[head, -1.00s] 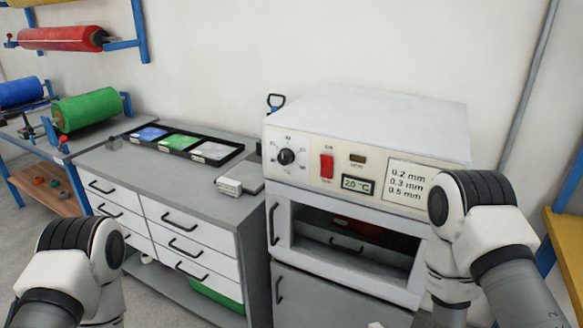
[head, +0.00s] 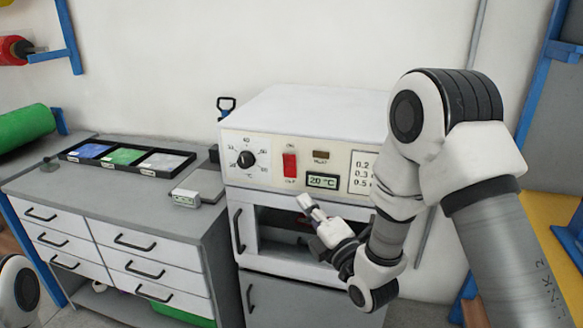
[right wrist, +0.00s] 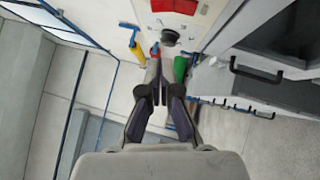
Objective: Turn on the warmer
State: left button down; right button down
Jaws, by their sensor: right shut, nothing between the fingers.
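The warmer (head: 270,150) is a white box with a cream control panel, standing on a grey cabinet. Its red rocker switch (head: 290,165) sits mid-panel, between a black dial (head: 246,159) and a display (head: 322,181) reading about 20 °C. My right gripper (head: 305,203) is in front of the warmer, below the switch and display, with its fingers closed and empty. In the right wrist view the closed fingertips (right wrist: 156,62) point toward the panel, and the red switch (right wrist: 175,6) shows at the top edge, apart from them. My left gripper is out of view.
A grey counter with white drawers (head: 110,250) stands left of the warmer. It carries a black tray of coloured sheets (head: 125,157) and a small white device (head: 186,198). The warmer's open chamber (head: 290,222) lies below the panel.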

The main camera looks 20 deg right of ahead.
jog(key=p, duration=0.2)
send_near(284, 159)
jog(key=w+a, duration=0.2)
jog(key=a, duration=0.1)
jog(key=w, duration=0.1)
jog(key=w+d+r+p, duration=0.1)
jog(key=w, duration=0.1)
jog(key=shift+w+d+r, duration=0.15)
jog(key=shift+d, duration=0.1)
jog(key=shift+w+d, duration=0.3)
jog(key=shift+a, duration=0.1)
